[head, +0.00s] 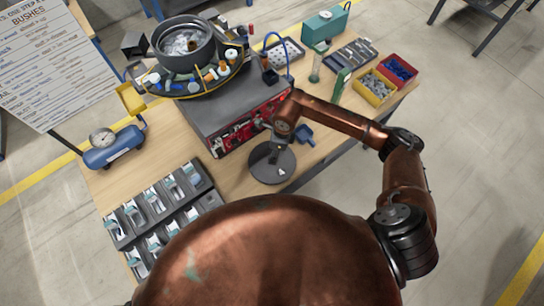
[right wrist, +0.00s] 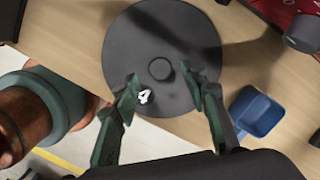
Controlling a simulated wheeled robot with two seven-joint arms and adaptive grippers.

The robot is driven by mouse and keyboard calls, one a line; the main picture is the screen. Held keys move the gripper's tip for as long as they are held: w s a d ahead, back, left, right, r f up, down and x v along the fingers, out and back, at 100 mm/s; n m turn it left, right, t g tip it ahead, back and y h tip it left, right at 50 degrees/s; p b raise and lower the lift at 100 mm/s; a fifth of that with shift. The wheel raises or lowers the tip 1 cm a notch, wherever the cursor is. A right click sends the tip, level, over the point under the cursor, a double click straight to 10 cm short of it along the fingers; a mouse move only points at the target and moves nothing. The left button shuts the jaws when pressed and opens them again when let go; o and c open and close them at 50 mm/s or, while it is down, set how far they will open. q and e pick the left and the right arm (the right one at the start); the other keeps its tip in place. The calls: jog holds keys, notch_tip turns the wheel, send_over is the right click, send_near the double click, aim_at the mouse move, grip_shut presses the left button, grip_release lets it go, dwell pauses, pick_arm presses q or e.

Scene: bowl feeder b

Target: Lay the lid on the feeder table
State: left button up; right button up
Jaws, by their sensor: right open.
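The lid (head: 268,170) is a dark grey round disc with a small knob (right wrist: 160,68) in its middle and a white mark near its rim. It lies flat on the wooden feeder table (head: 324,156), near the front edge, and fills the upper middle of the right wrist view (right wrist: 150,28). My right gripper (head: 274,152) is over the lid, pointing down. In the right wrist view its open fingers (right wrist: 161,77) are on either side of the knob, with nothing held. I cannot tell whether the fingertips touch the lid. My left gripper is not in view.
The bowl feeder (head: 187,45) stands on a grey and red control box (head: 238,120) behind the lid. A blue scoop (head: 304,134) lies right of the lid. A block of pockets (head: 166,205) is at left; red (head: 398,70) and yellow (head: 375,88) bins are at right.

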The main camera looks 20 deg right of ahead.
notch_tip(320, 180, up, 7)
jog(key=shift+s+d+f, duration=0.15)
jog(key=shift+s+d, duration=0.1)
jog(key=shift+d, duration=0.2)
